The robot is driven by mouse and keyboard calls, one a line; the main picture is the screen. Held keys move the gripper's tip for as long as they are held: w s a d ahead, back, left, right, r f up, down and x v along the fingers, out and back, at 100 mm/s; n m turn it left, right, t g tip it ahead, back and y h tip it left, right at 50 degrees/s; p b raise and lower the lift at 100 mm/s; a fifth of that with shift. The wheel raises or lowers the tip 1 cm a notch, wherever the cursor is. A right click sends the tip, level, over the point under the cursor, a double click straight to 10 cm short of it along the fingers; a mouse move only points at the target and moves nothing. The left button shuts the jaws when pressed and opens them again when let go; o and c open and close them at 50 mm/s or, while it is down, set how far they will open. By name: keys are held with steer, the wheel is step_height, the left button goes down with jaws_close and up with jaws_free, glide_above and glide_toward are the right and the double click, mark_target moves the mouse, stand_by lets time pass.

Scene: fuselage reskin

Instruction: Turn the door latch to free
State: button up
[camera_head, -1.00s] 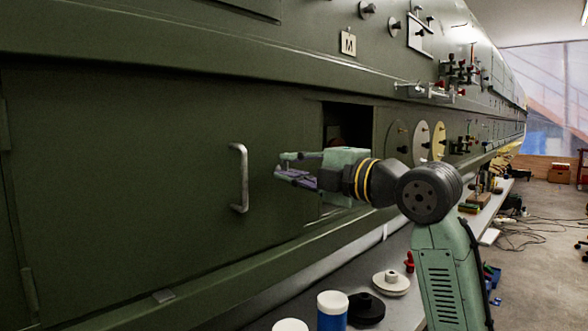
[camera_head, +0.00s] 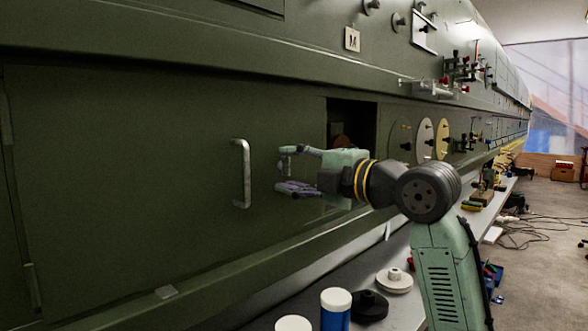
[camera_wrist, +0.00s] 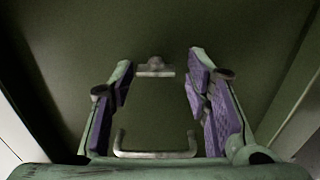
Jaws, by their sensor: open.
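The green door (camera_head: 130,190) carries a pale upright bar handle (camera_head: 241,173). In the wrist view the handle (camera_wrist: 155,152) lies low between the finger bases. A small grey door latch (camera_wrist: 155,68) with a round hub and a short crosswise bar shows on the green panel, between my fingertips in that picture. My gripper (camera_head: 283,170) is open, just right of the handle, with its fingers pointing at the door. The purple-padded fingers (camera_wrist: 160,66) stand on either side of the latch, and I see no contact. In the head view the latch is mostly hidden by the fingers.
A dark opening (camera_head: 352,125) is in the panel behind my gripper. Knobs and fittings line the fuselage to the right.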

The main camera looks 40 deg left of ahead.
steer(key=shift+o, duration=0.4)
steer(key=shift+d+r, duration=0.15)
steer(key=d, duration=1.2)
steer(key=shift+s, duration=0.45)
